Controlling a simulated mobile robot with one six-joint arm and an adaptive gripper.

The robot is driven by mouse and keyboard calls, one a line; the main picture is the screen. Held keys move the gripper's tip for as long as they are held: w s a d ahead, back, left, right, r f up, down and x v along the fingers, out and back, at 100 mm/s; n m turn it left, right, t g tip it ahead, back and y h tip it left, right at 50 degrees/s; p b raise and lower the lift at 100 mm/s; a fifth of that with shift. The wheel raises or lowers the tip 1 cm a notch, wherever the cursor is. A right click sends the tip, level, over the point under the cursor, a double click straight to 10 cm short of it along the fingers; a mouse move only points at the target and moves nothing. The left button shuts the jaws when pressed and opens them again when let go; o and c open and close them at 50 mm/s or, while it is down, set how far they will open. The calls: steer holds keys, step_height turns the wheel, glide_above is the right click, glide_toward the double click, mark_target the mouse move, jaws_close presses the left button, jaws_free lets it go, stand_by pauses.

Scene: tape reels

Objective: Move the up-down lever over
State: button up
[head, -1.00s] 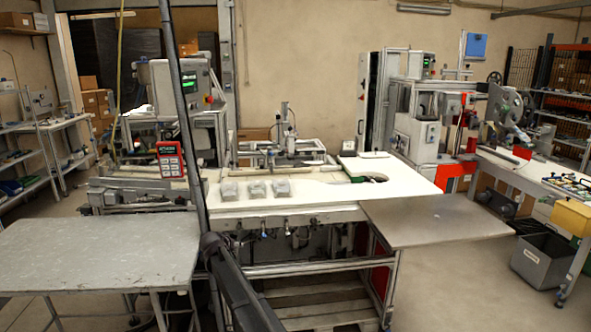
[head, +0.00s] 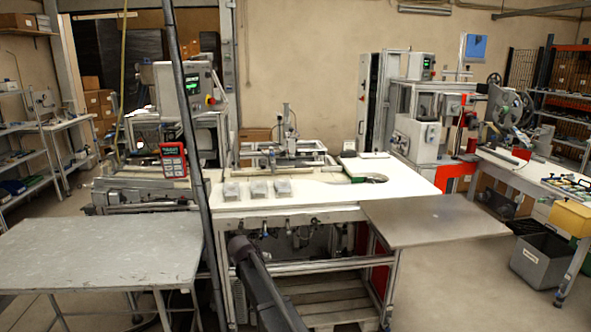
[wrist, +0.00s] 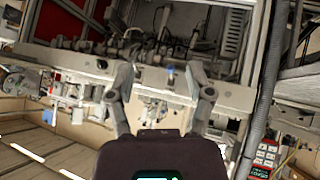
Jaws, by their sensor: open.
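My gripper (wrist: 165,95) shows in the wrist view with its two fingers spread apart and nothing between them. It faces the underside and front edge of the white workbench (head: 400,182), where a row of small valve-like fittings (wrist: 110,50) runs along a metal rail. A small blue part (wrist: 170,72) sits on this rail, in line with the gap between my fingers. I cannot tell which fitting is the up-down lever. In the head view the fittings (head: 300,232) hang below the bench's front edge, too small to read. My gripper cannot be made out there.
A grey table (head: 100,255) stands at the left and a grey side panel (head: 435,220) at the right of the bench. Several grey pouches (head: 257,188) lie on the bench. A red handheld device (head: 173,158) stands at its left. A wooden pallet (head: 325,300) is below.

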steer(key=s+d+m+g+p, duration=0.1)
steer(key=s+d+g+p, duration=0.4)
steer(key=s+d, duration=1.95)
steer(key=s+d+g+y, duration=0.2)
steer(key=s+d, duration=0.3)
steer(key=s, duration=0.6)
steer(key=shift+r+g+y+p, duration=0.25)
steer(key=shift+g+y+p, duration=0.05)
steer(key=shift+g, duration=0.5)
